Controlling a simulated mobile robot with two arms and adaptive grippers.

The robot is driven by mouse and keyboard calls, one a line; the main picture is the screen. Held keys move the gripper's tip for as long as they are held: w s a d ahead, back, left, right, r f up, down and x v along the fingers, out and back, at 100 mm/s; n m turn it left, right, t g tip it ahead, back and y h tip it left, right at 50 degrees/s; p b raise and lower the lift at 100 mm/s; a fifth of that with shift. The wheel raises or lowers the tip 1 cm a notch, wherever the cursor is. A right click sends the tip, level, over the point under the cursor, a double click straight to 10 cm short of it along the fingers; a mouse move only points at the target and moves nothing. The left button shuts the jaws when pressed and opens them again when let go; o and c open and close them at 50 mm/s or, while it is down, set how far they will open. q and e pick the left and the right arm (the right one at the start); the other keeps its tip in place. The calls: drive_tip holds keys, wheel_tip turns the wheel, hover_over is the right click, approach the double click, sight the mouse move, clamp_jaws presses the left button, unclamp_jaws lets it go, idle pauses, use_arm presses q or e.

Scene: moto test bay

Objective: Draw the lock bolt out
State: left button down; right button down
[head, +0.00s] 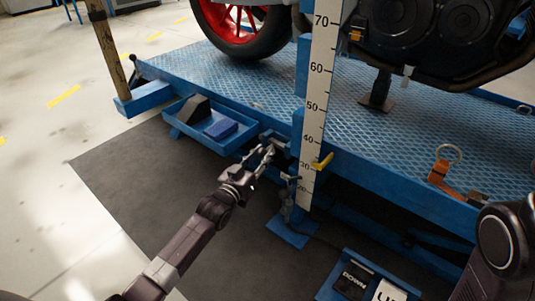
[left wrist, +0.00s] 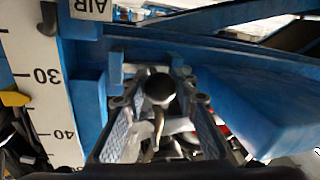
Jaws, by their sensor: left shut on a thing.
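My left gripper (head: 262,157) reaches in from the lower left to the side of the blue lift, just left of the post with the height scale. In the left wrist view its two pale fingers (left wrist: 159,105) stand on either side of the lock bolt's round black knob (left wrist: 159,87), shut on it. A metal piece shows below the knob. The bolt's shaft and its seat in the blue bracket are mostly hidden. My right gripper is not in view.
The white height scale (head: 318,90) and a yellow pointer (head: 324,161) stand close right of the left gripper. A blue tray (head: 185,130) with a dark block and a blue block hangs to the left.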

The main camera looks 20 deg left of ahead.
use_arm(q)
drive_tip(key=shift+a, duration=0.3)
drive_tip(key=c, duration=1.8)
unclamp_jaws()
drive_tip(key=shift+a, duration=0.1)
drive_tip(key=shift+s, duration=0.2)
drive_tip(key=s, duration=0.3)
drive_tip(key=s+a, duration=0.1)
drive_tip(key=s, duration=0.7)
drive_tip(key=shift+s+a, duration=0.25)
drive_tip(key=shift+a, duration=0.05)
